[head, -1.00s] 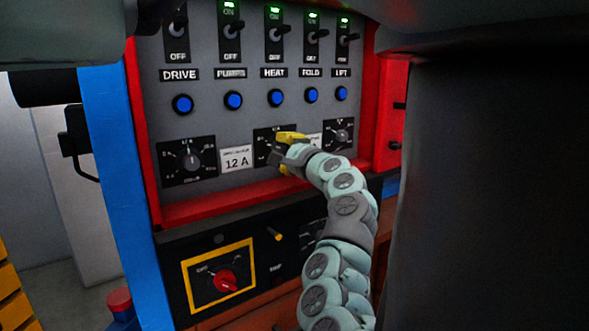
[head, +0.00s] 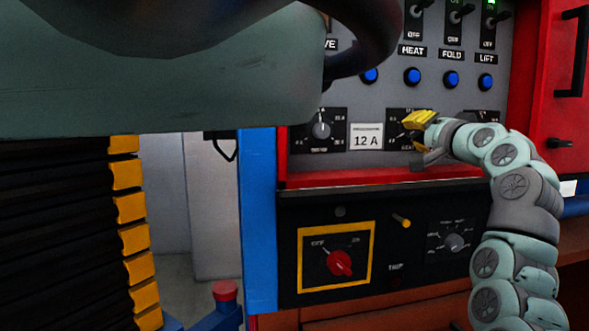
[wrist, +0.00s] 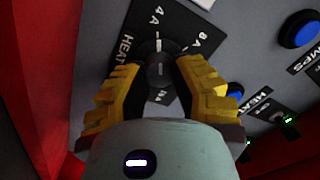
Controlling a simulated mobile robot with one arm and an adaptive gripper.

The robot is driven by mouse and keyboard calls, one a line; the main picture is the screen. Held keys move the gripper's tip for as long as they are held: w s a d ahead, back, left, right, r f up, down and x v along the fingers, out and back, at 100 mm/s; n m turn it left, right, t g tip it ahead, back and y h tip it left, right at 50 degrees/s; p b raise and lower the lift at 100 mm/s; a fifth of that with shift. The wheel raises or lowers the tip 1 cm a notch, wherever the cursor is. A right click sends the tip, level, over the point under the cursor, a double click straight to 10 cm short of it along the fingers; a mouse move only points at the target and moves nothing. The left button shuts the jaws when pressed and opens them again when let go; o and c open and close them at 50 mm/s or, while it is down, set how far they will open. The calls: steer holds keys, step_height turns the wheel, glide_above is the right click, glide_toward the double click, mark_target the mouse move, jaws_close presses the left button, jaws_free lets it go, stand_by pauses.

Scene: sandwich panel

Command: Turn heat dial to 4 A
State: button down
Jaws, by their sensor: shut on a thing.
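The heat dial (head: 395,123) is a black square plate with white marks on the grey panel, mostly hidden behind my gripper in the head view. The wrist view shows its dark round knob (wrist: 158,68) with a pale line on it, and the printed words HEAT, 4 A and 8 A around it. I cannot tell for sure which mark the line points at. My gripper (head: 416,138) is at this dial, and its yellow ribbed fingers (wrist: 158,80) are shut on the knob, one on each side.
Another dial (head: 321,129) and a 12 A label (head: 366,137) are to the left. Blue buttons (head: 412,77) and switches (head: 459,13) are above. The red frame edges the panel.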

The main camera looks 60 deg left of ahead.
steer(key=shift+f+n, duration=0.2)
steer(key=shift+n, duration=0.1)
steer(key=c, duration=0.7)
jaws_free()
steer(key=shift+r, duration=0.15)
steer(key=shift+o, duration=0.2)
steer(key=r+v, duration=0.1)
steer(key=v, duration=1.1)
steer(key=shift+f, duration=0.35)
steer(key=shift+w, duration=0.1)
